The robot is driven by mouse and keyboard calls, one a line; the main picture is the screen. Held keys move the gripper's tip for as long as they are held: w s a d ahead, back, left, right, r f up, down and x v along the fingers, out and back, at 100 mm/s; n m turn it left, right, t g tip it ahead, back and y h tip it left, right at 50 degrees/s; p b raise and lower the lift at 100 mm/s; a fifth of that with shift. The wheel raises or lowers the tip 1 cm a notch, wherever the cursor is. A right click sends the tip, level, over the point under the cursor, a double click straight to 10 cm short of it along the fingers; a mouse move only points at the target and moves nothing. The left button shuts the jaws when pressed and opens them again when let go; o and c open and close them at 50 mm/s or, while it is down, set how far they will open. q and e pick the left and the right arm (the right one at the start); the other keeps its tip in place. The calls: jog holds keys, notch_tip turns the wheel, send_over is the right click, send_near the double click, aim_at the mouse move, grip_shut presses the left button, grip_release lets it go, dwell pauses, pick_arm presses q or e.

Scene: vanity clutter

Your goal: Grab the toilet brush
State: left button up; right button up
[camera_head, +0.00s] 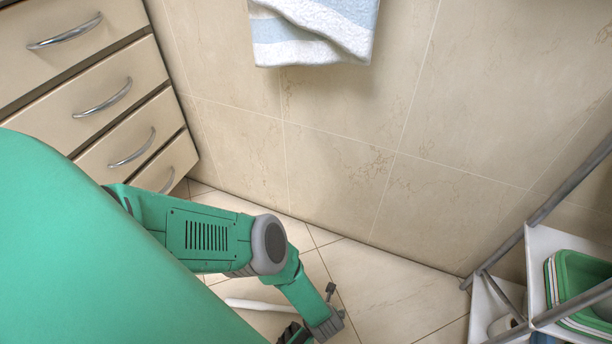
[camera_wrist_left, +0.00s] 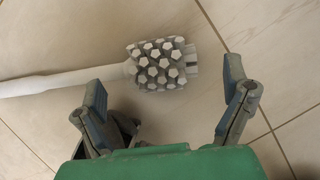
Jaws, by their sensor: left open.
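The toilet brush lies on the tiled floor. In the left wrist view its head (camera_wrist_left: 162,64), grey with white bristle tufts, is just beyond the gap between my fingertips, and its white handle (camera_wrist_left: 60,80) runs off to the left. In the head view a white length of the handle (camera_head: 260,304) shows below my arm; the head is hidden there. My left gripper (camera_wrist_left: 164,85) is open and empty, with its fingers wide apart. I cannot tell its height above the floor. In the head view only part of it shows at the bottom edge. My right gripper is not in view.
A beige drawer cabinet (camera_head: 100,95) stands at the left. A tiled wall (camera_head: 340,150) closes the back, with a striped towel (camera_head: 315,35) hanging on it. A metal-framed rack (camera_head: 530,215) holding a green bin (camera_head: 580,275) stands at the right. Floor before the wall is clear.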

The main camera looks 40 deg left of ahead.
pick_arm(q)
jog(key=shift+b+x, duration=0.4)
jog(key=shift+x, duration=0.6)
jog(key=shift+r, duration=0.1)
jog(key=c, duration=1.4)
jog(key=shift+c, duration=0.2)
